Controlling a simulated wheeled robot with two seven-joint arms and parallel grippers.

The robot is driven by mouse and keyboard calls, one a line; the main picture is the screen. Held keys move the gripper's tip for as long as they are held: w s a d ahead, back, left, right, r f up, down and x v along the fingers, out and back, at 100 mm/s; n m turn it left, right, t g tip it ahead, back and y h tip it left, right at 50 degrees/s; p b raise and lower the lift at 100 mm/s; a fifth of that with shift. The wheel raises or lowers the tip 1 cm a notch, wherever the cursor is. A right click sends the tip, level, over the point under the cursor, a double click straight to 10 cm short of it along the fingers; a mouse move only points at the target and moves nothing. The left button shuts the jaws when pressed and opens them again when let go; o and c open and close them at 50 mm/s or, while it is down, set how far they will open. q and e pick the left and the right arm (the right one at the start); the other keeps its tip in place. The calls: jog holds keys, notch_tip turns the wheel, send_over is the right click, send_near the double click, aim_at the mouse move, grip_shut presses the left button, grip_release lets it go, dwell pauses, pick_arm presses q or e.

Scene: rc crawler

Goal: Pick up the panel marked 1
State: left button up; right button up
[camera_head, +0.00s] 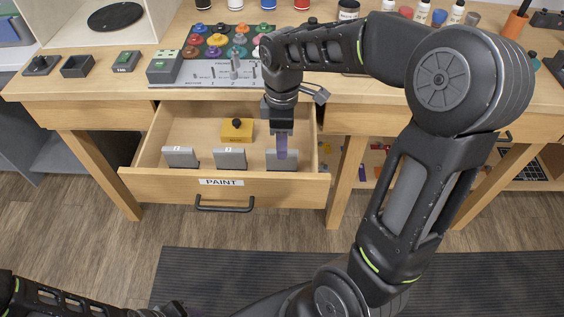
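An open drawer (165,185) labelled PAINT holds several small grey panels in a row. The left panel (180,159) and the middle panel (230,161) carry small white marks, too small to read surely. The right panel (282,162) stands under my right gripper (282,153), whose purple fingers point down and cover its upper middle and any mark there. I cannot tell whether the fingers touch it or are closed on it. My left arm is low at the bottom left, and its gripper (170,311) is only partly visible at the frame edge.
A yellow block (237,130) with a black knob lies deeper in the drawer. The workbench top (120,88) above holds a control board (215,73) with coloured knobs, and small boxes. Drawer walls and the bench edge surround my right gripper closely.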

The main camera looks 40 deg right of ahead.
jog(key=shift+s+a+r, duration=0.15)
jog(key=shift+f, duration=1.4)
jog(key=shift+f, duration=2.6)
grip_shut()
